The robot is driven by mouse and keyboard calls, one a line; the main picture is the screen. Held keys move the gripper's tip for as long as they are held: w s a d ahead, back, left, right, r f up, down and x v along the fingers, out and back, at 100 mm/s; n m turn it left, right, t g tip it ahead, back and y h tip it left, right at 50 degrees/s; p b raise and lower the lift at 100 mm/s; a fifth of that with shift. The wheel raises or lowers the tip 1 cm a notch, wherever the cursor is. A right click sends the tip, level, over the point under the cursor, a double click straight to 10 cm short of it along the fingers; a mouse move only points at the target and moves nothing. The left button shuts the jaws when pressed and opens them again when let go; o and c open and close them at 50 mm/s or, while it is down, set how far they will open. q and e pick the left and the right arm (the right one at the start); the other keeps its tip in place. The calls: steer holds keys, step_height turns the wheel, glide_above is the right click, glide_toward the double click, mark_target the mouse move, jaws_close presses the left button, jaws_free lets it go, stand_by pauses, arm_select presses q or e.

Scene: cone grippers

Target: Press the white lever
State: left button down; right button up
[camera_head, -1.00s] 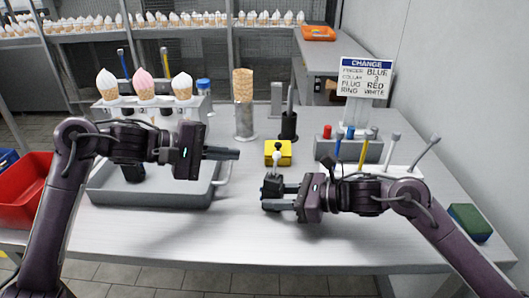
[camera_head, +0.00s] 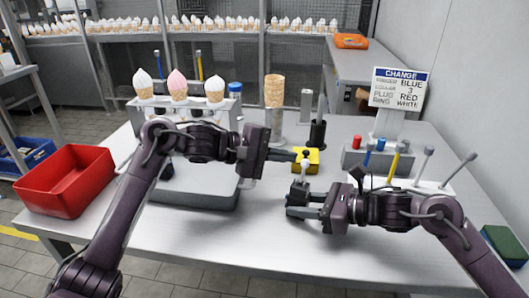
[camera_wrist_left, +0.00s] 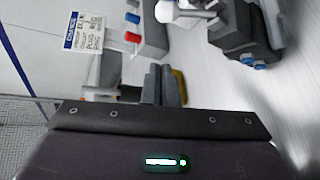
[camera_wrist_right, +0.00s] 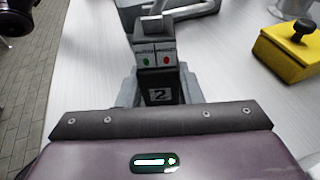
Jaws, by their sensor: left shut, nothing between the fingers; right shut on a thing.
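In the left wrist view, the white knob (camera_wrist_left: 166,12) shows above and right of the fingertips.
A yellow box (camera_head: 313,157) with a black knob stands just behind the lever. A grey tray (camera_head: 190,192) and a cone holder (camera_head: 276,125) are to the left and back. A grey rack (camera_head: 362,160) and sign (camera_head: 398,90) stand at right. The front table is clear.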

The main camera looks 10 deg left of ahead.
mark_target(303, 171)
arm_select(q)
steer(key=shift+s+d+r, duration=0.3)
steer(key=shift+s+d, duration=0.2)
steer(key=shift+s, duration=0.25)
steer(key=shift+s+d+r, duration=0.3)
steer(key=shift+s+d, duration=0.2)
steer(key=shift+s, duration=0.25)
steer(key=shift+s+m+t+h, duration=0.1)
steer(key=shift+m+t+h, duration=0.2)
steer(key=shift+m+h, duration=0.15)
